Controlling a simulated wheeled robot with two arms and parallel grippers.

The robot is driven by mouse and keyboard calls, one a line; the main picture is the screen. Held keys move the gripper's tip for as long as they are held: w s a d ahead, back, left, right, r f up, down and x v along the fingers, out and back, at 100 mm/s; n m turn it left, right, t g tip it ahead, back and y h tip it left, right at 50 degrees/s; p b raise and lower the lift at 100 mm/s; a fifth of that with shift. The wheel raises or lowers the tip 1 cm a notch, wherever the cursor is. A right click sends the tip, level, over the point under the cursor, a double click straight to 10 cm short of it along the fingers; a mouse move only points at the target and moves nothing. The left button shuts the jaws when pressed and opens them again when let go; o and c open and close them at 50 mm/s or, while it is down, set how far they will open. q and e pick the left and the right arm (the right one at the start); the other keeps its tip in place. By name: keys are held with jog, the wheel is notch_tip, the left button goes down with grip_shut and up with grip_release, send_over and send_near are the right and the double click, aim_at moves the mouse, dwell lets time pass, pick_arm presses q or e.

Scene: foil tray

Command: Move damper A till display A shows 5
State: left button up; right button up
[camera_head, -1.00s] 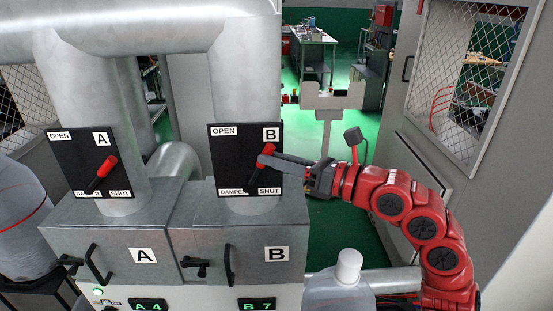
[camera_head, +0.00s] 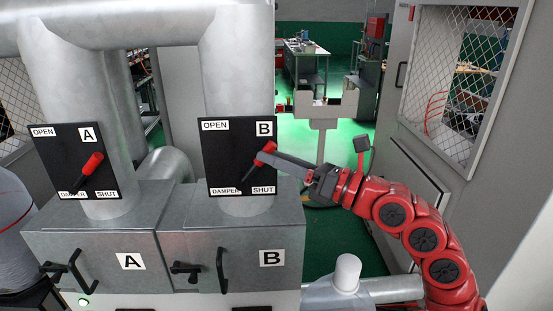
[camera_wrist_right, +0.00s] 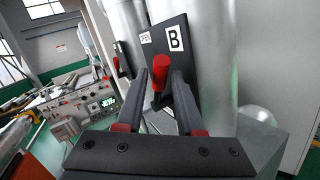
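Damper A's plate (camera_head: 55,165) is at the left of the head view; its red-tipped lever (camera_head: 90,165) slants up to the right, its lower end near the DAMPER label. Damper B's plate (camera_head: 222,165) is right of it, with a similar red-tipped lever (camera_head: 268,147). My right gripper (camera_head: 262,157) is at lever B, far from lever A. In the right wrist view, lever B's red grip (camera_wrist_right: 160,72) stands between the two fingers, which look apart. Display A's digits are cut off at the head view's bottom edge. My left gripper is not in view.
Metal boxes marked A (camera_head: 95,235) and B (camera_head: 235,235), with protruding black handles (camera_head: 222,270), are below the plates. Thick ducts (camera_head: 235,65) rise behind the plates. A grey cabinet with a mesh window (camera_head: 465,85) stands at right. Green floor shows between.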

jog(key=b+v, duration=0.6)
jog(key=v, duration=1.1)
jog(key=shift+s+d+b, duration=0.15)
jog(key=shift+s+b, duration=0.05)
jog(key=shift+b, duration=0.15)
jog(key=shift+f, duration=0.15)
